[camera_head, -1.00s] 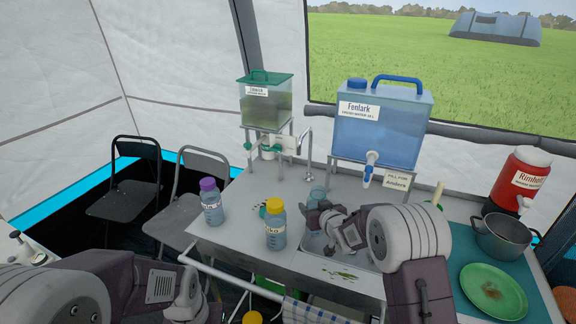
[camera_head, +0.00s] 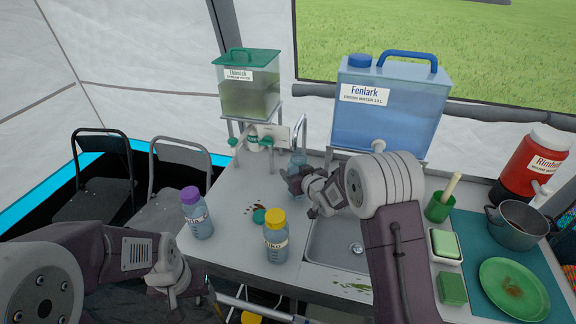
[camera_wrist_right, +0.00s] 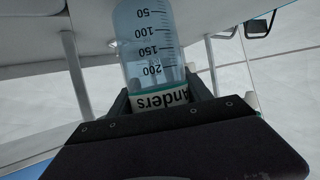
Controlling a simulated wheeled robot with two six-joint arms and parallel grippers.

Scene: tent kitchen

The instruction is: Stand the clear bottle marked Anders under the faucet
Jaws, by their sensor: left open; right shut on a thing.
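The clear bottle marked Anders (camera_wrist_right: 155,45) is in my right gripper (camera_head: 306,190), shut around it near the label. In the head view the bottle (camera_head: 298,163) looks about upright, left of the sink's back corner and partly hidden by the gripper. A slim metal faucet pipe (camera_head: 302,125) rises just behind it; I cannot tell whether its outlet is over the bottle. The blue Fenlark tank (camera_head: 390,110) has a tap (camera_head: 378,146) to the right, partly hidden by my arm. My left gripper (camera_head: 178,283) is open and empty at lower left, apart from the counter.
A purple-capped bottle (camera_head: 197,215) and a yellow-capped bottle (camera_head: 276,238) stand on the counter (camera_head: 225,255). A green-lidded tank (camera_head: 248,90) stands behind. The sink (camera_head: 335,240) is in front. Right are a green cup (camera_head: 438,208), pot (camera_head: 515,225) and plate (camera_head: 512,288).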

